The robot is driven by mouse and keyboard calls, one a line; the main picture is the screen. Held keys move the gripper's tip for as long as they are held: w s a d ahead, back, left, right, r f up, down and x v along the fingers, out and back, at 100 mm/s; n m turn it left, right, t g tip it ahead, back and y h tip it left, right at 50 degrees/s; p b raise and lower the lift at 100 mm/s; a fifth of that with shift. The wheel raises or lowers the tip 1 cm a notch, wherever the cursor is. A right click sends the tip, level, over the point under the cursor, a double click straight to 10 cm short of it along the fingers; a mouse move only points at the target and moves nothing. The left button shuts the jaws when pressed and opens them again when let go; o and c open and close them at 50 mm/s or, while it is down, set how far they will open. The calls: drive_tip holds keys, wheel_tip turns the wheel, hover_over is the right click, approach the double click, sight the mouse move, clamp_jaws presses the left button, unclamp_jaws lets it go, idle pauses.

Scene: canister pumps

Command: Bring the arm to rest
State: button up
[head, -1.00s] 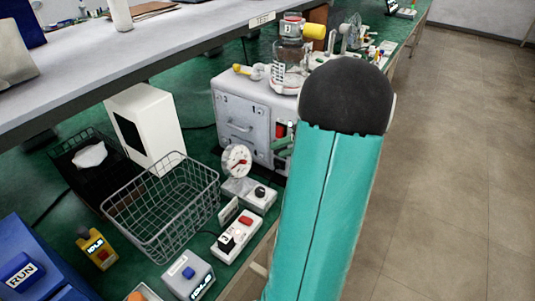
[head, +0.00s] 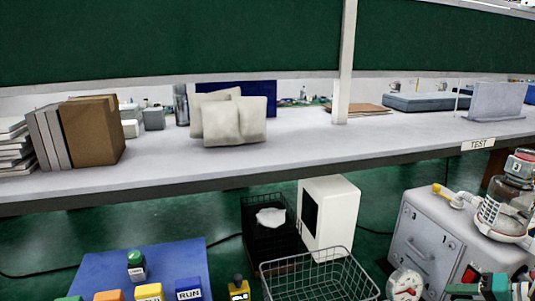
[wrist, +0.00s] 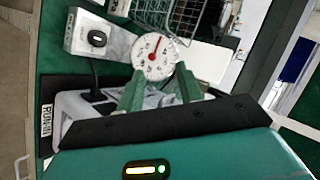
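My gripper (wrist: 159,70) shows in the wrist view with its two green fingers apart and nothing visibly held between them. A round white dial gauge with a red needle (wrist: 157,56) shows just beyond the fingertips; I cannot tell whether they touch anything. In the head view, teal and dark green parts of my arm and gripper show at the bottom right edge, mostly cut off. They are in front of the grey numbered cabinet (head: 425,240), to the right of the dial gauge (head: 405,282).
A grey shelf (head: 300,160) runs above the green bench. A small switch box (wrist: 95,38) is near the gauge.

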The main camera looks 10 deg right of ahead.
drive_tip(key=w+a+r+n+g+h, duration=0.1)
drive_tip(key=w+a+r+n+g, duration=0.15)
drive_tip(key=a, duration=0.85)
drive_tip(key=w+a+r+n+g, duration=0.1)
drive_tip(key=a+r+n+g, duration=0.15)
drive_tip(key=a, duration=0.85)
drive_tip(key=s+a+r+n+h, duration=0.1)
drive_tip(key=s+a+h, duration=0.1)
drive_tip(key=a, duration=0.5)
drive_tip(key=s+a+r+n+t+h, duration=0.1)
drive_tip(key=s+a, duration=0.3)
drive_tip(key=a, duration=0.4)
drive_tip(key=shift+s+r+n+h, duration=0.3)
drive_tip(key=shift+n+h, duration=0.3)
drive_tip(key=shift+h, duration=0.3)
drive_tip(key=shift+w, duration=0.1)
